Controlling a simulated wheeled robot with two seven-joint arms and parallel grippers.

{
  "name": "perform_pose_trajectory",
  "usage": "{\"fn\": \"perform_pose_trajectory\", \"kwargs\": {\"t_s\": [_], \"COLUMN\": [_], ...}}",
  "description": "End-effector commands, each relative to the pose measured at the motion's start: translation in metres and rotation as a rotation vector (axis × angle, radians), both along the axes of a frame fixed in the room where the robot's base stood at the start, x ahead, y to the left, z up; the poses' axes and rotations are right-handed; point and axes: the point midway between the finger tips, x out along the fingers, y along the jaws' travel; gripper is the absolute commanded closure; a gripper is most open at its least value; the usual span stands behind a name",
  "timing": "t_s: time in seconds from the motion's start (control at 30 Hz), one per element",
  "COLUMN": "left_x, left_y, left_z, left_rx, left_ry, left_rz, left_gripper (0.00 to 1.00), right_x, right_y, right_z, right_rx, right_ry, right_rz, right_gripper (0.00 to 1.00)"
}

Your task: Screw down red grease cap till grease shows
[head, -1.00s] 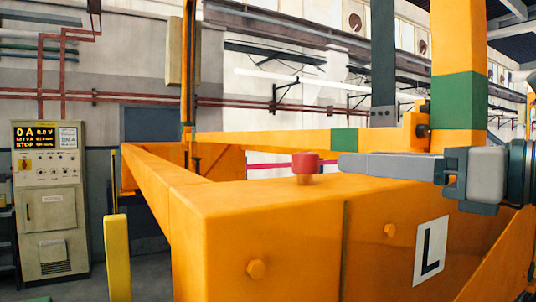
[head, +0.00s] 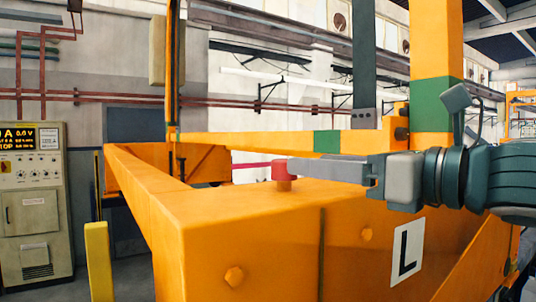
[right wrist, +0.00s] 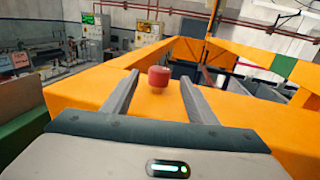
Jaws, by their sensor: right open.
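The red grease cap (head: 279,174) stands upright on a short orange stem on top of the orange beam (head: 225,205). My right gripper (head: 290,167) comes in level from the right in the head view, and its near finger overlaps the cap's upper part. In the right wrist view the cap (right wrist: 158,78) sits between the tips of my right gripper (right wrist: 158,82). The fingers are open, with a gap showing on each side of the cap. My left gripper is not in view.
An orange upright with a green band (head: 432,100) rises behind my right wrist. A white plate marked L (head: 407,250) is on the beam's front face. A control cabinet (head: 33,205) stands at the left, and a yellow post (head: 98,262) at front left.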

Motion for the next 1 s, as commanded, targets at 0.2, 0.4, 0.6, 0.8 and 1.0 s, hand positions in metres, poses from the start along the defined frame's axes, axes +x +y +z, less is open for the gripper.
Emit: {"fn": "perform_pose_trajectory", "kwargs": {"t_s": [0.2, 0.4, 0.6, 0.8, 1.0], "left_x": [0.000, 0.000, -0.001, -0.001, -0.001], "left_y": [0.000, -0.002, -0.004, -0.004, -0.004], "left_z": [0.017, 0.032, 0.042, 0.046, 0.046], "left_rx": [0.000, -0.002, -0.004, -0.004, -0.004], "left_ry": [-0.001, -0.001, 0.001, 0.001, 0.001], "left_rz": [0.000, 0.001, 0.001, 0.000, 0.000], "left_gripper": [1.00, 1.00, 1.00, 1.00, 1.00], "right_x": [0.028, 0.052, 0.070, 0.079, 0.080], "right_y": [0.031, 0.056, 0.076, 0.085, 0.086], "right_z": [0.003, 0.003, 0.002, 0.001, 0.000], "right_rx": [0.000, 0.000, 0.000, 0.000, 0.000], "right_ry": [0.004, 0.003, 0.001, 0.000, 0.000], "right_rz": [0.002, 0.001, 0.000, -0.001, -0.001], "right_gripper": [0.47, 0.47, 0.47, 0.47, 0.47]}}
